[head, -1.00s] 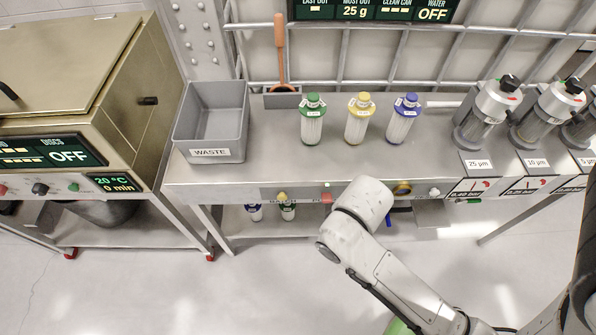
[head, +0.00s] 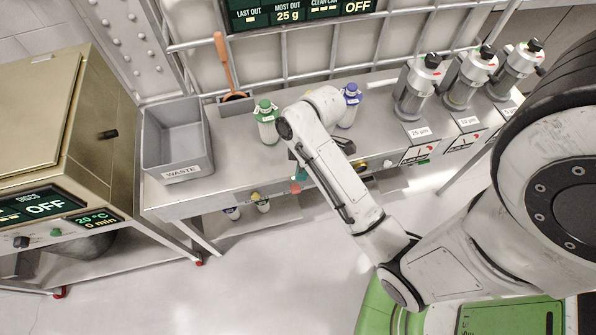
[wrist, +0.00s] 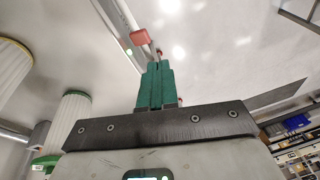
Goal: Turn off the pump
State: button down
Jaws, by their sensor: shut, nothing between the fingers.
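A red control (wrist: 142,37) sits on the front edge of the steel bench, with a small lit green lamp (wrist: 128,52) beside it. The red control also shows in the head view (head: 296,187), just below my fingers. My gripper (wrist: 158,66) has green fingers, shut and empty, pointing toward the bench edge near the red control. In the head view my gripper (head: 300,172) is partly hidden by my arm. I cannot tell whether the fingertips touch the red control. No label naming the pump is readable.
On the bench (head: 235,150) stand a grey waste bin (head: 180,170), a green-capped cartridge (head: 267,125), a blue-capped one (head: 349,105) and housings (head: 414,90) at right. A display (head: 295,12) reads OFF at its right end. The floor (head: 290,265) in front is clear.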

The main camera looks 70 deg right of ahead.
jog(key=d+r+n+p, duration=0.1)
jog(key=d+r+n, duration=0.1)
jog(key=d+r, duration=0.2)
jog(key=shift+w+d+t+y+p, duration=0.3)
jog(key=shift+w+d+y+p, duration=0.05)
jog(key=shift+y, duration=0.05)
jog(key=b, duration=0.5)
send_near(295, 191)
jog(key=x, duration=0.5)
jog(key=shift+w, duration=0.25)
jog(key=shift+s+a+f, duration=0.1)
jog(key=shift+f, duration=0.45)
